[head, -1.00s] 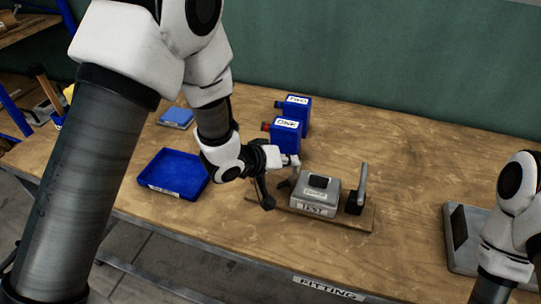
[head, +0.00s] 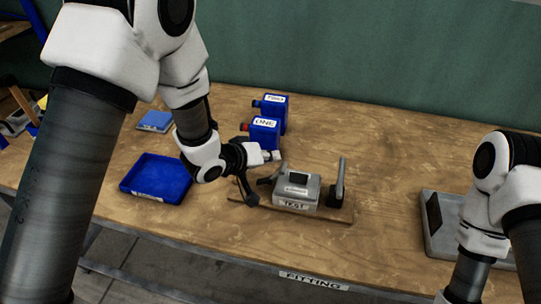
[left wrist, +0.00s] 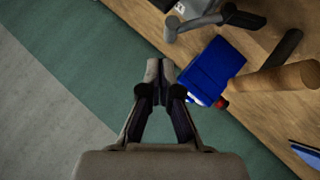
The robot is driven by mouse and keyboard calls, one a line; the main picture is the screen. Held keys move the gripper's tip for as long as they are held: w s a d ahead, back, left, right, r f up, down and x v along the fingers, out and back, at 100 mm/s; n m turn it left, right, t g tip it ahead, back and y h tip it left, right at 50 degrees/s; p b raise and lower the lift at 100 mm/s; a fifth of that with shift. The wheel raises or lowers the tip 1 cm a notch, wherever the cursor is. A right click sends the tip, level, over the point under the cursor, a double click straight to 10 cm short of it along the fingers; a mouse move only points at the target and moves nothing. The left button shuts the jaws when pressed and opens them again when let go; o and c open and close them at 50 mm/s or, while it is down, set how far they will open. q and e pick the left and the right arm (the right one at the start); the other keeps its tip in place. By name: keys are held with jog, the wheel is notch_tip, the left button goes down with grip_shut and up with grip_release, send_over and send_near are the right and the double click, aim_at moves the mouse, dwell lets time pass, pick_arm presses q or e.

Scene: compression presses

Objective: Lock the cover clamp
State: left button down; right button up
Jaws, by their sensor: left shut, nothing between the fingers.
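The grey test block (head: 297,199) sits on a wooden base board (head: 325,216), with a labelled cover (head: 297,178) on top. A clamp handle (head: 341,177) stands nearly upright at its right. A dark lever (head: 247,192) leans at its left end. My left gripper (head: 272,156) is shut and empty, above and behind the left end of the fixture; I cannot tell whether it touches anything. In the left wrist view its fingers (left wrist: 157,72) are together, and part of the grey fixture (left wrist: 185,22) shows at the top. My right gripper is out of view.
Blue containers ONE (head: 264,134) and TWO (head: 275,106) stand close behind my left gripper. A grey tray (head: 440,232) is at the right. The back right of the table is clear.

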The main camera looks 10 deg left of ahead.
pick_arm(q)
jog(key=s+a+r+p, duration=0.2)
jog(key=s+a+r, duration=0.1)
jog(key=s+r, duration=0.4)
notch_tip(320, 180, up, 4)
jog(key=shift+a+f, duration=0.25)
jog(key=shift+a, duration=0.05)
jog(key=shift+d, duration=0.1)
